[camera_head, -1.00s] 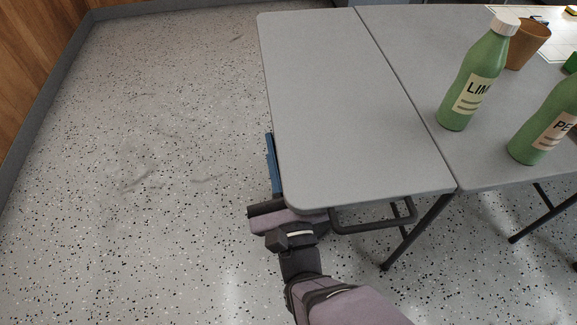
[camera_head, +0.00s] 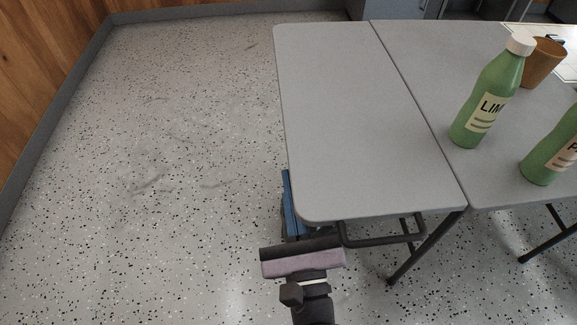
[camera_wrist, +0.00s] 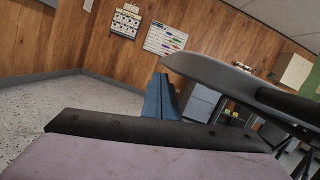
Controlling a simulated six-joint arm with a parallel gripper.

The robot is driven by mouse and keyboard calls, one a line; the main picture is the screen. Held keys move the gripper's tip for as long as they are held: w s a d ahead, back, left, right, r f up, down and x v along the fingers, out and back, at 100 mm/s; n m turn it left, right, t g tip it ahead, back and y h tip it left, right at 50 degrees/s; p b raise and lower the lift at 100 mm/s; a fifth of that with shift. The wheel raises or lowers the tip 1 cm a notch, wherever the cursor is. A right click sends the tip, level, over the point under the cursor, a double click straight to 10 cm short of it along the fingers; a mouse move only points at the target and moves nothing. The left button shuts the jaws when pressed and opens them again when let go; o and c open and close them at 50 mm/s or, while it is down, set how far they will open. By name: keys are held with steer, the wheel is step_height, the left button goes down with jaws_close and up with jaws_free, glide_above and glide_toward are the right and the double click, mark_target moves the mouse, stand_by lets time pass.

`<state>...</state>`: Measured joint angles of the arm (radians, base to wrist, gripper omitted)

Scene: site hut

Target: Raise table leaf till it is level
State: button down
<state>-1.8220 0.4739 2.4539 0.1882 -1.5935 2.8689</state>
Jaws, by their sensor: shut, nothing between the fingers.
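The grey table leaf (camera_head: 350,120) is the left panel of the folding table, joined along a seam to the fixed top (camera_head: 440,75). It looks level or nearly level with the fixed top; a small tilt cannot be ruled out. My gripper (camera_head: 289,200) has blue fingers and is shut and empty at the leaf's left edge, near the front left corner. In the wrist view the blue fingers (camera_wrist: 160,98) stand beside the leaf's rounded edge (camera_wrist: 225,75). I cannot tell whether they touch it. The leaf's underside is mostly hidden.
A green bottle labelled LIM (camera_head: 485,100), a second green bottle (camera_head: 555,150) and a brown cup (camera_head: 541,63) stand on the fixed top. A dark support frame (camera_head: 385,238) and legs show below. The speckled floor (camera_head: 180,150) to the left is clear.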

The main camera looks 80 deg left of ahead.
steer(key=shift+v, duration=0.85)
steer(key=shift+f, duration=0.2)
